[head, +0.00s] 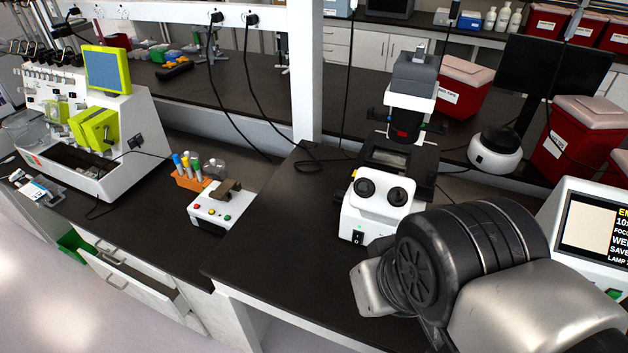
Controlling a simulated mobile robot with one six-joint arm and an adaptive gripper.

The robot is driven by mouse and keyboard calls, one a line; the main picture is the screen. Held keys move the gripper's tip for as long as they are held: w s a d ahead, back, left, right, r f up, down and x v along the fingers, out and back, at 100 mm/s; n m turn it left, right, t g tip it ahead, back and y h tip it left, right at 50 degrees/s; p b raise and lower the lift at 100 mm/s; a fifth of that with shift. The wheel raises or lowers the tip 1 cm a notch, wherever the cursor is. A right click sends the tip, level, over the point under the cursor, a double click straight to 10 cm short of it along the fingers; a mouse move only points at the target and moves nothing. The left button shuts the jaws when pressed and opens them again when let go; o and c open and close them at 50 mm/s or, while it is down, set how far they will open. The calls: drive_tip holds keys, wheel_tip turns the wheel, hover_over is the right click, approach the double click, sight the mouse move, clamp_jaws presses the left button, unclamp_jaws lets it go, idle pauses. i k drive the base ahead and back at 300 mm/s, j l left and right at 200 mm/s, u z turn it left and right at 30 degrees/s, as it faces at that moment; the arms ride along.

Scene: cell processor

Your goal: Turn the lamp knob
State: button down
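A white and black microscope (374,216) stands on the dark bench right of centre, with two black eyepieces facing me. A small black switch (357,237) and a green light (367,239) show on its front base. I cannot pick out the lamp knob; my arm covers the base's right side. A white control unit (552,232) with a dark screen stands at the right edge. Its screen text is cut off, with a line starting "LAMP". My arm fills the lower right, in front of the microscope. My gripper is not visible in this view.
A white box with coloured buttons (210,213) sits left of the microscope. A white and green processor (127,150) stands far left. Red bins (573,140) and a black monitor (553,78) stand behind. Black cables (262,60) hang over the bench. The bench front (290,245) is clear.

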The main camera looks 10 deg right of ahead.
sight(340, 195)
drive_tip(key=i+j+z, duration=0.3)
drive_tip(key=j+z, duration=0.15)
drive_tip(key=j, duration=0.15)
drive_tip(key=i+j+z, duration=0.2)
drive_tip(key=j, duration=0.15)
drive_tip(key=j+z, duration=0.35)
drive_tip(key=z, duration=0.2)
drive_tip(key=u, duration=0.5)
